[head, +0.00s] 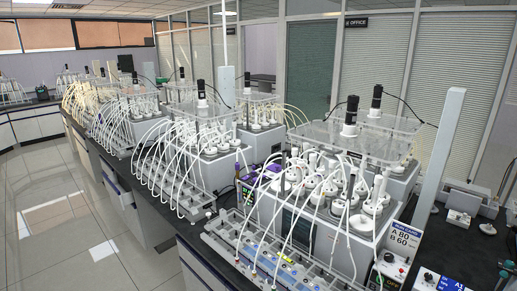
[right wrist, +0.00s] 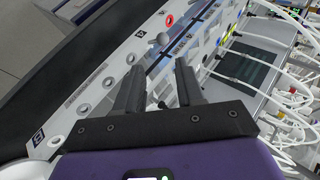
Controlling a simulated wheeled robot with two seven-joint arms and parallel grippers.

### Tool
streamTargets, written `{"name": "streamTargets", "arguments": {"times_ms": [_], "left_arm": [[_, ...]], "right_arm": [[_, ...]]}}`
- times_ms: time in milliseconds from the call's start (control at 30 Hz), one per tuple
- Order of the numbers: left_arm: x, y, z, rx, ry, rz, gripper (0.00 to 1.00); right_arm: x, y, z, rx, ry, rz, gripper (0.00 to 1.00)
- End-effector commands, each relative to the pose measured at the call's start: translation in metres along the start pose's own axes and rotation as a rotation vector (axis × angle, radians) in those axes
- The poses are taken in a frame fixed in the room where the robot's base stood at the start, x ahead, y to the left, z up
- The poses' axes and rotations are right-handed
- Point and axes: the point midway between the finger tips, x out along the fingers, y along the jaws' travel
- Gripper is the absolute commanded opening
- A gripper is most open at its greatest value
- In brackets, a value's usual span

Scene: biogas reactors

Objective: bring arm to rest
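My right gripper (right wrist: 158,75) shows in the right wrist view with its two dark fingers apart. I see nothing held between them. The fingers point over a pale rail (right wrist: 108,82) with a row of round ports. A small grey ball-shaped knob (right wrist: 163,38) and a red ring (right wrist: 169,20) lie beyond the fingertips. I cannot tell how far the fingers are from the rail. I cannot make out either gripper in the head view, and my left gripper is in no view.
Reactor units with white bottles (head: 340,190) and many looping tubes line the dark bench. A rack with blue parts (head: 275,262) runs along the front edge. A tall pale column (head: 440,150) stands at the right. The tiled floor (head: 65,215) at left is clear.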

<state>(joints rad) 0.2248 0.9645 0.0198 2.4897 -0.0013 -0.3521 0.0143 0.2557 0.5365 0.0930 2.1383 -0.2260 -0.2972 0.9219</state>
Motion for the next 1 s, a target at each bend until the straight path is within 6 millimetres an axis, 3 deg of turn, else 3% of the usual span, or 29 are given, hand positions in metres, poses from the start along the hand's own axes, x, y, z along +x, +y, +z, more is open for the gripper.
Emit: {"name": "streamTargets", "arguments": {"times_ms": [33, 200, 300, 433, 500, 633, 1000], "left_arm": [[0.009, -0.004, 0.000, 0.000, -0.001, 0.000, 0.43], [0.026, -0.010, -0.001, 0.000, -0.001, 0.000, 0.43], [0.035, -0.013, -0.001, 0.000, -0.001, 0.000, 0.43], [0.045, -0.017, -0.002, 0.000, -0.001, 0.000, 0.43], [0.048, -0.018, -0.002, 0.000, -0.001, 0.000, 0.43], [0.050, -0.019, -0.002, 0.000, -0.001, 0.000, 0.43], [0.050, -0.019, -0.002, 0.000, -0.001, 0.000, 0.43]], "right_arm": [[0.016, 0.036, 0.029, -0.052, -0.057, 0.056, 0.38], [0.035, 0.133, 0.114, -0.254, -0.246, 0.204, 0.38], [0.032, 0.187, 0.162, -0.374, -0.373, 0.273, 0.38], [0.019, 0.240, 0.209, -0.501, -0.518, 0.330, 0.38], [0.011, 0.259, 0.226, -0.551, -0.576, 0.345, 0.38], [0.002, 0.276, 0.242, -0.604, -0.636, 0.358, 0.38], [-0.001, 0.278, 0.244, -0.616, -0.646, 0.359, 0.38]]}}
